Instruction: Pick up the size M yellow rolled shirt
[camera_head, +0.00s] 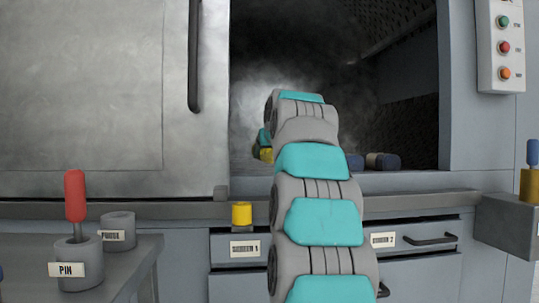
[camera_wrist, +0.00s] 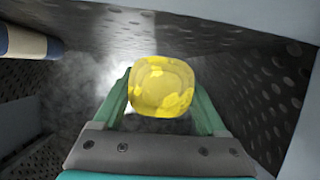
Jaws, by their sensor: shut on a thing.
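A rolled yellow shirt (camera_wrist: 161,88) with a mottled pattern sits between the two green fingers of my gripper (camera_wrist: 163,100) in the wrist view. The fingers press on its left and right sides, and its near end faces the camera. No size mark is readable on it. In the head view my arm reaches into the open washer chamber (camera_head: 300,60) and hides most of the gripper. Only a small yellow part of the shirt (camera_head: 264,154) shows at the arm's left side.
A blue-and-cream roll (camera_wrist: 30,42) shows in the wrist view. Perforated walls (camera_wrist: 255,80) stand close around. A red-handled tool (camera_head: 75,196) stands in a holder at left.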

